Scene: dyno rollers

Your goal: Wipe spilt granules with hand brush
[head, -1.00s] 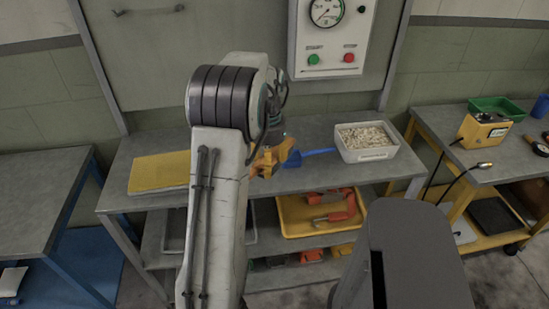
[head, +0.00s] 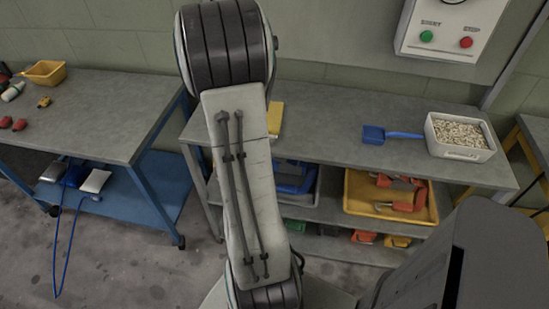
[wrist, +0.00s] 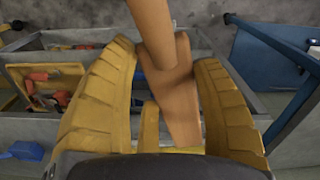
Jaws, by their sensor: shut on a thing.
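In the wrist view my gripper (wrist: 163,60) has its two yellow ribbed fingers closed on a tan wooden hand brush (wrist: 180,95). Its handle points to the top of the picture; I cannot make out its bristles. I make out no loose spilt granules. A blue scoop (head: 374,134) lies on the bench; it also shows in the wrist view (wrist: 25,151).
A white bin of pale granules (head: 434,138) stands at the bench's right end. A yellow tray (head: 352,195) with orange tools is on the shelf below. A blue-legged table (head: 90,118) with small items stands left. Bare floor lies between.

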